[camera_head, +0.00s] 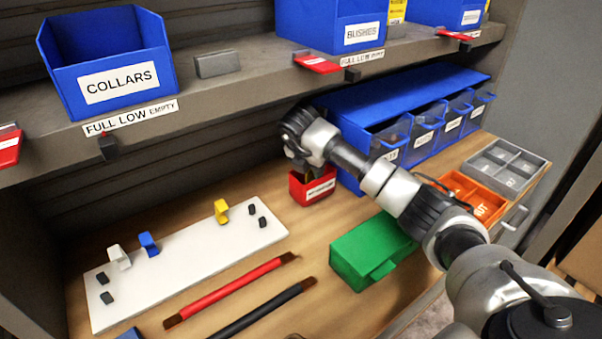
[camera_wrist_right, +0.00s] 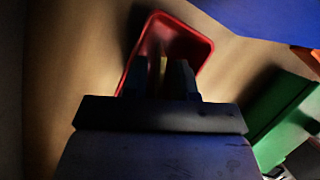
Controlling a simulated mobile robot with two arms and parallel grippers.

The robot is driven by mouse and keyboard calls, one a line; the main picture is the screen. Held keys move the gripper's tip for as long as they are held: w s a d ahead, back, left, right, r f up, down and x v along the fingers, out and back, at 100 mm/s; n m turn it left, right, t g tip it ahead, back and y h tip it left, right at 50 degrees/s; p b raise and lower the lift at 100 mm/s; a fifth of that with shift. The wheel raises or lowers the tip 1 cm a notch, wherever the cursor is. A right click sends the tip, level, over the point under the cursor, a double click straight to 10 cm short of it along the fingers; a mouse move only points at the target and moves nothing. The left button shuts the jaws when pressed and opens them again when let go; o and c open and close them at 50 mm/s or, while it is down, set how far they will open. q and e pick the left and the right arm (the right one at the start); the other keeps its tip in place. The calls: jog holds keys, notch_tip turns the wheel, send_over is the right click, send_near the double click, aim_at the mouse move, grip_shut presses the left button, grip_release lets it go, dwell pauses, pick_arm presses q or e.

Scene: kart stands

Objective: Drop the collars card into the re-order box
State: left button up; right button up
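The small red box (camera_head: 318,187) with a white label stands on the bench, under my right gripper (camera_head: 297,170). In the right wrist view the red box (camera_wrist_right: 190,38) lies beyond the dark fingers (camera_wrist_right: 170,75), which point down into its opening. A thin yellowish strip (camera_wrist_right: 160,66) shows between the fingers. I cannot tell whether it is a card in the grip or something in the box. The blue COLLARS bin (camera_head: 118,85) stands on the shelf at the upper left. No card that I can identify as the collars card shows. My left gripper is not in view.
A green box (camera_head: 372,250) sits close to the right forearm. Blue drawers (camera_head: 410,110) stand behind the arm, and an orange tray (camera_head: 480,200) and grey tray (camera_head: 505,165) to the right. A white board (camera_head: 190,262) and red and black straps lie in front.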

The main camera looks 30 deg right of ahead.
jog(key=v, duration=0.3)
jog(key=shift+d+r, duration=0.1)
jog(key=shift+r, duration=0.1)
jog(key=s+a, duration=0.5)
jog(key=a, duration=0.6)
jog(key=shift+s+r+b, duration=0.25)
jog(key=shift+b, duration=0.1)
